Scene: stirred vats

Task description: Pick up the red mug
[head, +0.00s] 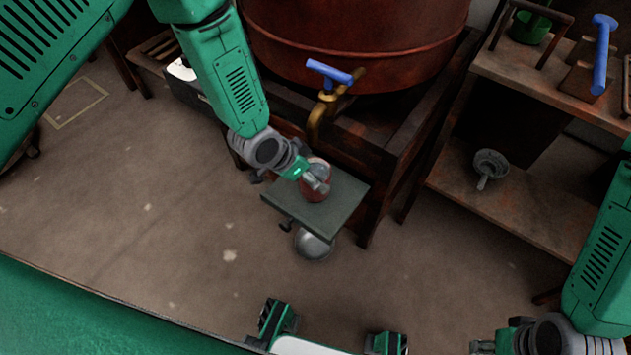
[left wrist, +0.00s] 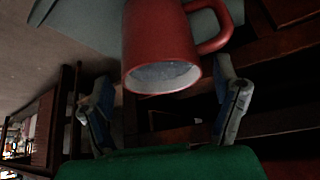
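The red mug (head: 313,193) stands on a small grey-green shelf (head: 340,200) below the brass tap, in the head view. My left gripper (head: 318,180) reaches over it and hides part of it. In the left wrist view the mug (left wrist: 160,35) shows its rim, pale inside and a handle on the right. The two fingers of my left gripper (left wrist: 165,108) are spread wide, with the mug's rim ahead of and between them; I see no finger contact. My right gripper (head: 490,346) is at the bottom edge of the head view, partly cut off.
A large red-brown vat (head: 355,40) sits behind on a wooden stand, with a blue-handled tap (head: 335,73) above the mug. A silver dome-shaped thing (head: 312,246) is under the shelf. A wooden rack (head: 530,205) at right holds a grey strainer-like thing (head: 490,164). Floor at left is clear.

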